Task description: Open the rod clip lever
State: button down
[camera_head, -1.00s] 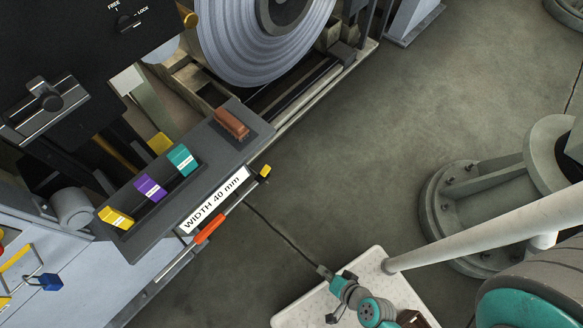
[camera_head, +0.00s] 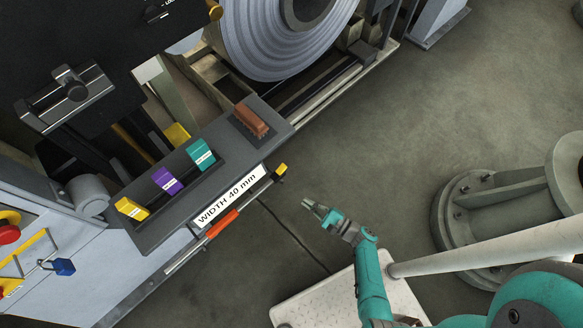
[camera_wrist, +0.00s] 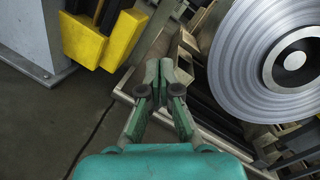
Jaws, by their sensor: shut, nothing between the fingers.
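A slim rod (camera_head: 255,197) with an orange-red grip (camera_head: 222,225) runs along the front edge of the machine, under a white "WIDTH 40 mm" label. A small yellow clip (camera_head: 280,169) with a dark part sits at its upper right end; its lever cannot be made out separately. My gripper (camera_head: 306,204) is to the lower right of the clip, apart from it. In the wrist view my gripper (camera_wrist: 165,72) is shut and empty. A large yellow part with black pieces (camera_wrist: 121,38) shows beyond the fingers to the left; I cannot tell whether it is the clip.
Yellow, purple and teal blocks (camera_head: 167,180) and a brown brush-like block (camera_head: 251,120) sit on the dark shelf (camera_head: 180,225). A steel coil (camera_head: 275,45) stands behind. A grey round-based stand (camera_head: 470,215) is at right. Open floor (camera_head: 375,130) lies between.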

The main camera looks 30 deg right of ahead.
aim_at(281, 169)
jog(key=w+d+r+m+t, duration=0.1)
jog(key=w+d+r+t, duration=0.1)
jog(key=d, duration=0.2)
jog(key=shift+w+d+r+m, duration=0.3)
jog(key=shift+d+r+m, duration=0.05)
jog(key=shift+r+m, duration=0.05)
jog(key=shift+w+a, duration=0.1)
jog(key=w+a+r, duration=0.5)
jog(key=w+a, duration=0.1)
jog(key=w, duration=0.2)
jog(key=shift+r, duration=0.25)
